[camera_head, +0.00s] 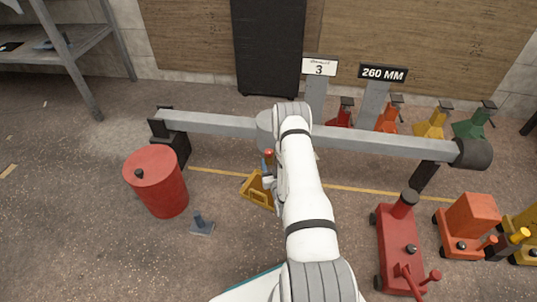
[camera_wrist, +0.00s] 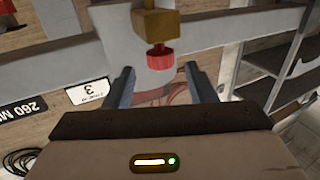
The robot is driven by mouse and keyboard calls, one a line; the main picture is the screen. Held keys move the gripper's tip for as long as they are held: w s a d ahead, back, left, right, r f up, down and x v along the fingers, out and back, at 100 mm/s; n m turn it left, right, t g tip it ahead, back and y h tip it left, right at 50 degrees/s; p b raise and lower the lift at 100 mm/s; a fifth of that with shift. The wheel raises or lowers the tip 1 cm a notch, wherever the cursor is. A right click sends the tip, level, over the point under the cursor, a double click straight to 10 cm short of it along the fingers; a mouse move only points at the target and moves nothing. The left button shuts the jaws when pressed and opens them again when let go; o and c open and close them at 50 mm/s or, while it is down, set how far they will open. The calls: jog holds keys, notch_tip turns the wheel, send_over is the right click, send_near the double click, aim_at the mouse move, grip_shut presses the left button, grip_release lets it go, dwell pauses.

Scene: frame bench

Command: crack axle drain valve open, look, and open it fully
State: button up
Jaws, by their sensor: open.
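The axle (camera_head: 370,138) is a long grey beam with a round middle housing (camera_head: 265,128), mostly behind my arm in the head view. In the wrist view, the drain valve is a brass block (camera_wrist: 158,24) with a red knob (camera_wrist: 160,58) against the grey housing (camera_wrist: 115,28). My gripper (camera_wrist: 160,84) is open. The knob appears between and just beyond its fingertips, with no visible contact; depth is hard to judge. In the head view my gripper (camera_head: 268,176) is partly hidden beside my arm. Whether anything drips from the valve cannot be told.
A yellow stand (camera_head: 257,191) is on the floor under the axle. A red drum (camera_head: 157,181) and a small blue-grey stand (camera_head: 202,225) are at left. A red trolley jack (camera_head: 398,245) and an orange one (camera_head: 467,225) are at right. Several coloured stands line the back.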

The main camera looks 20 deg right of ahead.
aim_at(269, 153)
jog(key=b+x, duration=0.1)
jog(key=x, duration=0.4)
jog(key=shift+w+b, duration=0.3)
jog(key=shift+w, duration=0.05)
jog(key=shift+c, duration=0.4)
jog(key=c, duration=0.9)
jog(key=shift+o, duration=0.2)
jog(key=shift+d+n+y, duration=0.1)
jog(key=shift+n+y, duration=0.3)
jog(key=shift+y, duration=0.2)
jog(key=n+y+b, duration=0.1)
jog(key=y, duration=0.1)
jog(key=n+y+b, duration=0.1)
jog(key=n+y, duration=0.1)
jog(key=y, duration=0.1)
jog(key=shift+d+f+n, duration=0.1)
jog(key=shift+n, duration=0.2)
jog(key=shift+n+g+y+b, duration=0.55)
jog(key=shift+n+y, duration=0.4)
jog(key=shift+y, duration=0.65)
jog(key=shift+n+g+y+b, duration=0.35)
jog(key=shift+n+y+b, duration=0.45)
jog(key=shift+y, duration=0.8)
jog(key=shift+n, duration=0.25)
